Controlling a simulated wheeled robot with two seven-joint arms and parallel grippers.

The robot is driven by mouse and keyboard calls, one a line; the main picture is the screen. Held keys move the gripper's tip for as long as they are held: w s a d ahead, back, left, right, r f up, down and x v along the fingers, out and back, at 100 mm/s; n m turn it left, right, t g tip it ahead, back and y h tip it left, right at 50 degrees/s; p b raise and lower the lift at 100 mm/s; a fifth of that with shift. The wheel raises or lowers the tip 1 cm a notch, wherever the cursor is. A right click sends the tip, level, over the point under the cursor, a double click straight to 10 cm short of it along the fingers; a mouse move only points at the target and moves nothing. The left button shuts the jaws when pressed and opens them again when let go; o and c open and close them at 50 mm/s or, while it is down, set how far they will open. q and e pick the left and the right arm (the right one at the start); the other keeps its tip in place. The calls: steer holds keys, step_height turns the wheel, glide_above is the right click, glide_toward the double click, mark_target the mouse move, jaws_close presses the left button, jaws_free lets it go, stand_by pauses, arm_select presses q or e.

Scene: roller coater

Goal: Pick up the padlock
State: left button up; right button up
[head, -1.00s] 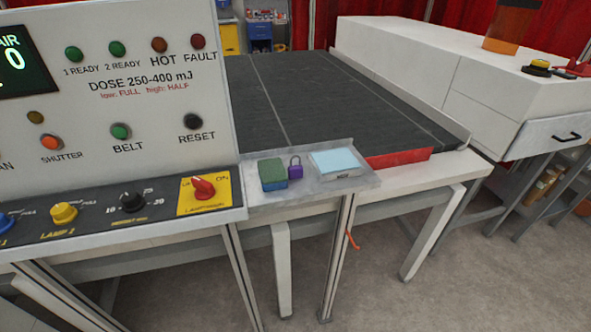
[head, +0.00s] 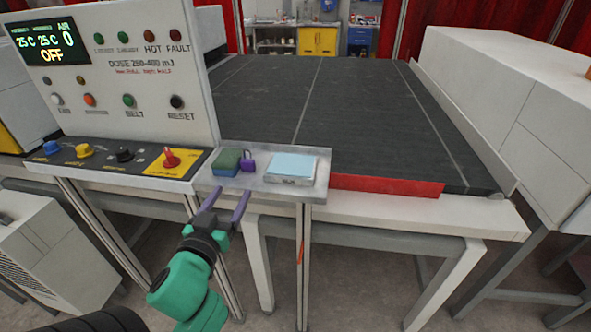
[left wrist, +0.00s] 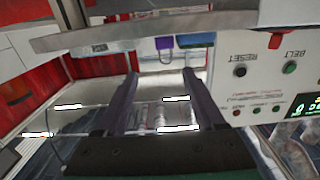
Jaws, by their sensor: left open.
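The purple padlock (head: 248,163) stands on a small grey metal shelf (head: 263,184), just right of a green-topped blue block (head: 227,162). My left gripper (head: 232,191) is open and empty. In the head view its two dark purple fingers point up at the shelf's front edge, below the padlock and block. In the left wrist view the picture is upside down; the padlock (left wrist: 164,43) shows with its shackle pointing down, beyond and between the open fingers (left wrist: 160,74). My right gripper is not in view.
A light blue pad (head: 292,167) lies on the shelf right of the padlock. The control panel (head: 110,75) with knobs stands to the left. A dark conveyor belt (head: 340,110) with a red front strip (head: 385,185) lies behind and to the right.

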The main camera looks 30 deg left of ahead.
arm_select(q)
steer(key=r, duration=0.1)
steer(key=p, duration=0.3)
glide_toward(247, 160)
steer(key=w+a+r, duration=0.1)
steer(key=r, duration=0.1)
steer(key=x, duration=0.2)
steer(key=p+x, duration=0.1)
steer(key=x, duration=0.2)
steer(key=f+x, duration=0.1)
steer(key=x, duration=0.2)
steer(key=shift+w+d+p, duration=0.25)
steer(key=shift+p, duration=0.15)
steer(key=shift+w+a+f, duration=0.1)
steer(key=shift+w+f, duration=0.15)
steer(key=shift+s+r, duration=0.1)
steer(key=shift+s, duration=0.05)
jaws_close()
step_height(247, 160, up, 8)
steer(key=shift+p, duration=1.2)
step_height(247, 160, up, 12)
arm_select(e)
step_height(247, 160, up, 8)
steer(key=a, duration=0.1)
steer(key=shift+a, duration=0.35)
